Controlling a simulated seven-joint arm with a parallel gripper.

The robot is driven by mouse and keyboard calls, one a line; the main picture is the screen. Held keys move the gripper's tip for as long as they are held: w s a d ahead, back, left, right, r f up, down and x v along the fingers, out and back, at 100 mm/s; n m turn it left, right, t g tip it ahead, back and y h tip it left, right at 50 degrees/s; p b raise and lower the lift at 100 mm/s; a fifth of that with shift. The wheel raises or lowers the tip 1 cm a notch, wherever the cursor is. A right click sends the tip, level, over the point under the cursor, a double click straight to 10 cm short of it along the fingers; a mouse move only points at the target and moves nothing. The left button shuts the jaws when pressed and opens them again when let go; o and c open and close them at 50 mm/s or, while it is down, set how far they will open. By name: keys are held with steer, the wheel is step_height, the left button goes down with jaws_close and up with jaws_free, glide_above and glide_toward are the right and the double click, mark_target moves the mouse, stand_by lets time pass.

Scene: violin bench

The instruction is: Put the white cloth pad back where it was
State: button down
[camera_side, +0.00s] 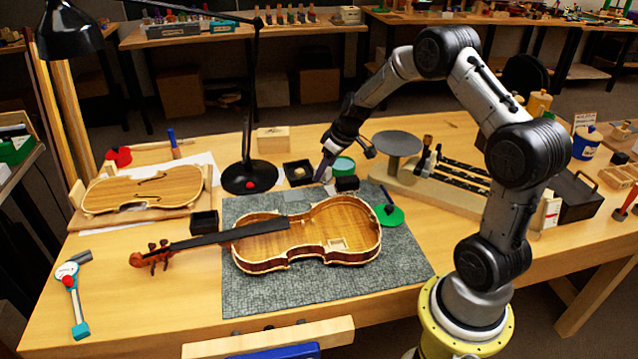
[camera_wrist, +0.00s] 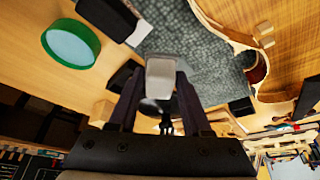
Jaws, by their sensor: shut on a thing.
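My gripper (camera_wrist: 158,95) is shut on the white cloth pad (camera_wrist: 160,76), which shows pale grey-white between the fingertips in the wrist view. In the side view my gripper (camera_side: 323,174) points down, low over the bench near the mat's back edge. It is just left of a round green-rimmed tin (camera_side: 343,165). The pad is hard to make out there. A black block (camera_side: 346,184) lies close by on the right. The block (camera_wrist: 105,15) and tin (camera_wrist: 71,43) also show at upper left in the wrist view, with a small white piece at the block's end.
A violin body (camera_side: 310,238) lies on the grey mat (camera_side: 280,299). A small black tray (camera_side: 298,171) and a black lamp base (camera_side: 249,177) stand left of my gripper. A green disc (camera_side: 391,216) and round grey stand (camera_side: 397,144) are to the right.

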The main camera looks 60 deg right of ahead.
mark_target(315, 191)
steer(key=w+f, duration=0.1)
steer(key=w+d+f, duration=0.1)
steer(key=f, duration=0.1)
steer(key=shift+w+f, duration=0.1)
steer(key=shift+w, duration=0.15)
steer(key=shift+d+f, duration=0.1)
steer(key=shift+f, duration=1.4)
steer(key=shift+f, duration=0.15)
steer(key=shift+c, duration=1.7)
jaws_free()
